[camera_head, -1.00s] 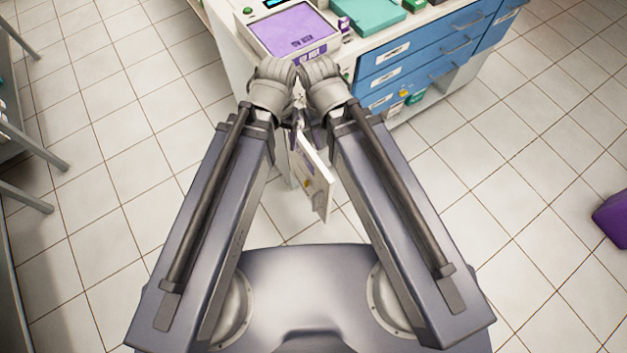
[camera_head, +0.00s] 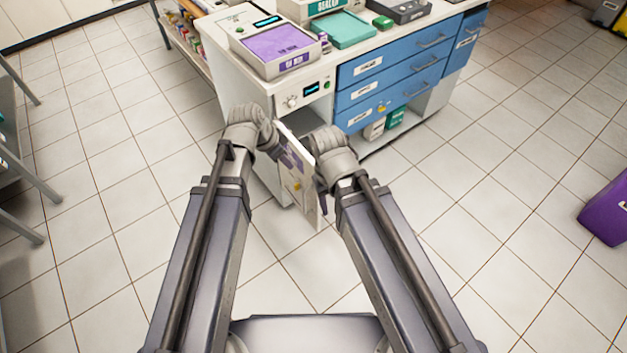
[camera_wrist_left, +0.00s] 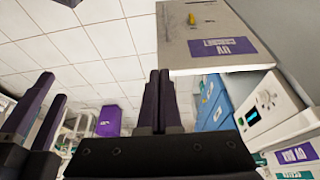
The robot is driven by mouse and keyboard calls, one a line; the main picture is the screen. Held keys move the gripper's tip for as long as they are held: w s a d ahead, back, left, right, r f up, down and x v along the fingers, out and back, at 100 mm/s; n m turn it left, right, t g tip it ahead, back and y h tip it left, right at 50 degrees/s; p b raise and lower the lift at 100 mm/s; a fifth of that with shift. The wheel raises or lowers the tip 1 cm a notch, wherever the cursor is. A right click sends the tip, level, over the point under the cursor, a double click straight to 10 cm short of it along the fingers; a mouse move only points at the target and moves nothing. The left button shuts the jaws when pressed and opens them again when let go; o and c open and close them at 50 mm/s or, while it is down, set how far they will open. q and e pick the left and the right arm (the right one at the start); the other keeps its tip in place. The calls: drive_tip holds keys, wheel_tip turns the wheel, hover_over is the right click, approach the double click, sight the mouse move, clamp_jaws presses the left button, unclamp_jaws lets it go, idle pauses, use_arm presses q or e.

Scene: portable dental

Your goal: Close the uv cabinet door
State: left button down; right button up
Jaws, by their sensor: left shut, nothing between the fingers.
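The uv cabinet door (camera_head: 301,186) is a pale panel standing swung out from the white cabinet, between my two wrists in the head view. In the left wrist view the door (camera_wrist_left: 180,45) fills the upper right, upside down, with a purple UV label (camera_wrist_left: 222,47) and a yellow mark. My left gripper (camera_wrist_left: 159,72) is shut and empty, its dark purple fingers close to the door's edge; I cannot tell whether they touch it. My right gripper (camera_head: 322,205) is on the door's right side, mostly hidden by its wrist, so its opening is unclear.
The cabinet's control panel (camera_head: 311,89) is beneath a purple-topped device (camera_head: 277,42) on the counter. Blue drawers (camera_head: 390,80) stand to the right. A purple bin (camera_head: 606,207) is at far right.

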use_arm(q)
drive_tip(key=b, duration=1)
approach(310, 169)
drive_tip(key=s+f, duration=0.4)
drive_tip(key=shift+w+d+r+p, duration=0.1)
drive_tip(key=shift+w+d, duration=0.2)
drive_tip(key=shift+d, duration=0.2)
drive_tip(key=shift+w+d+p, duration=0.15)
drive_tip(key=shift+w+d, duration=0.15)
drive_tip(key=shift+d, duration=0.2)
drive_tip(key=shift+w+d+r+p, duration=0.1)
drive_tip(key=shift+w+d, duration=0.2)
drive_tip(key=shift+d, duration=0.25)
